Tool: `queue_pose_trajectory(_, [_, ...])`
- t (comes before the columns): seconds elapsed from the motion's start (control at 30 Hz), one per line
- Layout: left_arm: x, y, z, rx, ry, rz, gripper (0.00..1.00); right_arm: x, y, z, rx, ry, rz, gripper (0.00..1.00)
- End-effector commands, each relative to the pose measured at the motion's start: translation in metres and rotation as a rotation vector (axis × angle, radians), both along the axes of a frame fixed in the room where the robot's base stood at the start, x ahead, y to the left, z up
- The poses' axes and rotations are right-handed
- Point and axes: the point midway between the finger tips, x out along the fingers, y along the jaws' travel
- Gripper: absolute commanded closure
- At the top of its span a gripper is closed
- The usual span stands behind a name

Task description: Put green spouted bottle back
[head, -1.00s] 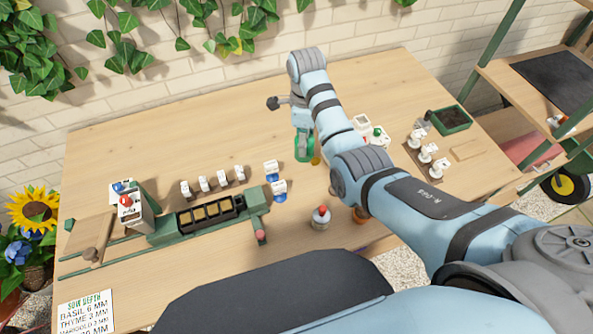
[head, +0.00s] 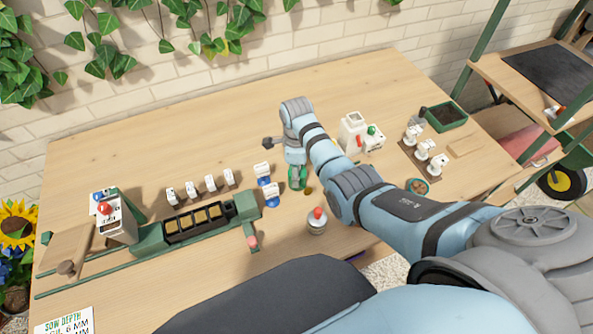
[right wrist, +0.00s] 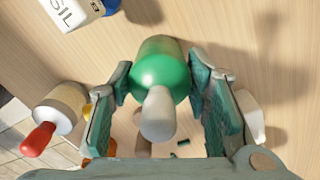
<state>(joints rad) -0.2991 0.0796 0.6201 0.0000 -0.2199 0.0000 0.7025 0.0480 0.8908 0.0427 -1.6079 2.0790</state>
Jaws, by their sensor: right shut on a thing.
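The green spouted bottle (right wrist: 160,68), with its pale grey spout, is between the fingers of my right gripper (right wrist: 163,95) in the right wrist view. My right gripper is shut on it. In the head view the green bottle (head: 303,178) shows partly behind my gripper (head: 296,172), low over the middle of the table, to the right of the blue-based markers. I cannot tell whether its base touches the table. My left gripper is not in view.
Blue-based white markers (head: 270,192) stand just left. A green seeding rail (head: 160,238) lies further left. White bottles (head: 354,132) stand behind my right arm.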

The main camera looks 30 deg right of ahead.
Motion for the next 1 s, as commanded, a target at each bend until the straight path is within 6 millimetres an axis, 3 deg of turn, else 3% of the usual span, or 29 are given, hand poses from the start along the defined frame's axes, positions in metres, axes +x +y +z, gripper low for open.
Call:
queue_pose_trajectory(0.03, [0.0,0.0,-0.001,0.0,0.0,0.0,0.38,0.0,0.0,-0.001,0.0,0.0,0.0,0.53])
queue_pose_trajectory(0.13, [0.0,0.0,0.0,0.0,0.0,0.0,0.38,0.0,0.0,-0.001,0.0,0.0,0.0,0.37])
queue_pose_trajectory(0.43, [0.0,0.0,0.0,0.0,0.0,0.0,0.38,0.0,0.0,0.0,0.0,-0.001,0.001,0.36])
queue_pose_trajectory(0.53, [0.0,0.0,0.004,0.0,0.0,0.0,0.38,0.001,0.0,0.009,0.0,-0.004,0.001,0.36])
queue_pose_trajectory(0.9, [0.0,0.0,0.025,0.0,0.001,0.0,0.38,0.003,-0.001,0.104,-0.001,-0.005,0.0,0.36])
queue_pose_trajectory(1.0, [-0.001,0.0,0.025,0.0,0.001,0.0,0.38,0.003,-0.001,0.119,0.0,-0.002,0.0,0.36])
